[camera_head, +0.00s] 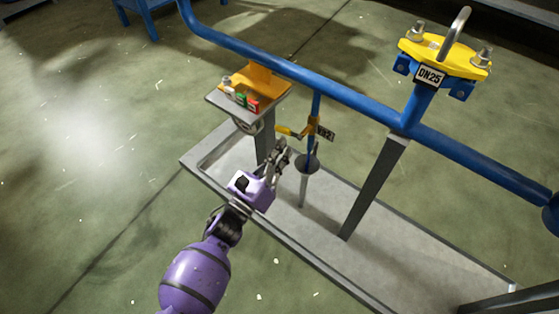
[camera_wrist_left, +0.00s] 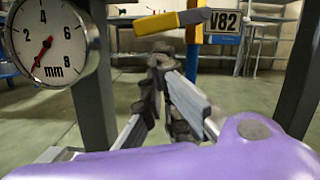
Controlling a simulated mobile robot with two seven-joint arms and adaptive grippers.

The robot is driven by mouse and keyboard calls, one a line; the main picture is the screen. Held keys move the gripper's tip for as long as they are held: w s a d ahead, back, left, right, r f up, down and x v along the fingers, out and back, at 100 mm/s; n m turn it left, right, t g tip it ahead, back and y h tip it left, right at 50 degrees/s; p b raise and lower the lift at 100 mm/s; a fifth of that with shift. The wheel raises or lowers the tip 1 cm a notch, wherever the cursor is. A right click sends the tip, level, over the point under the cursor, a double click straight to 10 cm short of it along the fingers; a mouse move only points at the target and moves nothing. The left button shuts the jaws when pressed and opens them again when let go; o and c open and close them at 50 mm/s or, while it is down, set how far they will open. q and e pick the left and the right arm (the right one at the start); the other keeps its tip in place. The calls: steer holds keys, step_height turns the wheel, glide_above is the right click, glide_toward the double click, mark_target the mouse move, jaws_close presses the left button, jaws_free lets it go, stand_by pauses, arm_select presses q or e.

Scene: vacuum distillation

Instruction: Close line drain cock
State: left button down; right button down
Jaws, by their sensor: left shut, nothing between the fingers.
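The drain cock (camera_head: 313,126) sits on a thin blue pipe dropping from the main blue line. Its yellow lever (camera_head: 288,131) sticks out to the left, crosswise to that pipe. In the left wrist view the lever (camera_wrist_left: 157,23) lies nearly level at the top, beside a tag (camera_wrist_left: 224,21) reading V82. My left gripper (camera_head: 281,148) is shut and empty, its fingertips just below the lever in the head view. In the left wrist view the closed fingertips (camera_wrist_left: 161,66) show below the lever, apparently apart from it. My right gripper is not in view.
A dial gauge (camera_wrist_left: 50,42) marked mm stands left of the gripper. A shelf with small coloured blocks (camera_head: 247,103) is above it. A funnel (camera_head: 307,164) stands under the cock. A grey post (camera_head: 374,187) stands right. The yellow DN25 flange (camera_head: 445,58) is farther right.

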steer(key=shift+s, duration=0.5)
